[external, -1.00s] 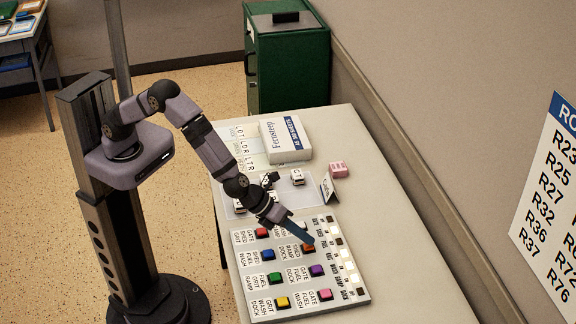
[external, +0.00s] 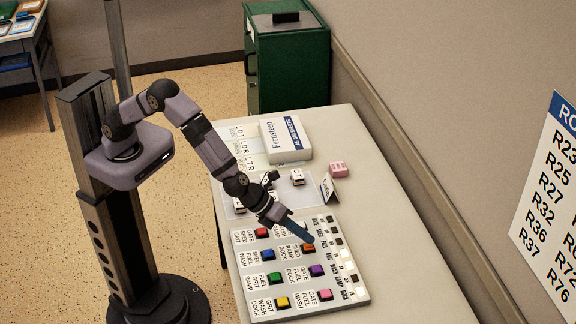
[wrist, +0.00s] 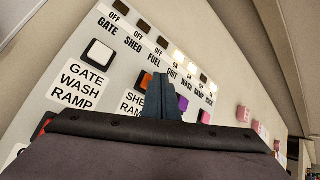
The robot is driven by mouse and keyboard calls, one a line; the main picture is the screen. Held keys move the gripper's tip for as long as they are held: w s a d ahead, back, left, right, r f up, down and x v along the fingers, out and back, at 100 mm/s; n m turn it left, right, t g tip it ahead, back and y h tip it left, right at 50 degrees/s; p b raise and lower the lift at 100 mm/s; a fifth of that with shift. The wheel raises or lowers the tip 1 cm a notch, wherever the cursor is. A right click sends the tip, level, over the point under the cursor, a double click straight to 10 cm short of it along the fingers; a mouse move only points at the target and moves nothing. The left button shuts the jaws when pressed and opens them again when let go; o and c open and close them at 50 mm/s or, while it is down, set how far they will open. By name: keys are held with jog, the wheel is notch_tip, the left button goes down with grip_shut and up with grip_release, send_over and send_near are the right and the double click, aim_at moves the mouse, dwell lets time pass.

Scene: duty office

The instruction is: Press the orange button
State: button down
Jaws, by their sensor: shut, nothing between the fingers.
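The orange button (external: 308,248) is in the right column of a white button panel (external: 240,262) on the table, beside the label SHED RAMP DOCK. My gripper (external: 311,240) is shut and empty, reaching down with its blue fingertips at the orange button. I cannot tell whether they touch it. In the wrist view the closed fingers (wrist: 168,82) hide most of the orange button (wrist: 149,88). The panel's lamp row (wrist: 179,57) shows GATE, SHED, FUEL and RAMP dark, with GRIT, WASH and DOCK lit.
Purple (external: 317,270) and pink (external: 325,294) buttons are below the orange one. Red (external: 262,233), blue (external: 268,255), green (external: 274,278) and yellow (external: 282,302) buttons form the left column. A white box (external: 285,140) and a pink block (external: 339,169) stand behind the panel.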

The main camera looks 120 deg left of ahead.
jog(key=shift+r, duration=0.1)
jog(key=shift+r+p, duration=2.4)
jog(key=shift+r, duration=0.5)
jog(key=n+g, duration=0.3)
jog(key=n, duration=0.4)
send_near(303, 245)
jog(key=s+a+r, duration=0.4)
jog(key=s+a, duration=0.1)
jog(key=s, duration=0.1)
jog(key=s+n+g, duration=0.2)
jog(key=s+n, duration=0.3)
jog(key=s, duration=0.6)
jog(key=s+d+n+g+h, duration=0.1)
jog(key=s+d+n+h, duration=0.1)
jog(key=s, duration=0.8)
jog(key=s+d+n+g+h, duration=0.2)
jog(key=s+d+n, duration=0.3)
jog(key=s, duration=0.5)
jog(key=n, duration=0.2)
jog(key=shift+d+f+n, duration=0.15)
jog(key=shift+n, duration=0.15)
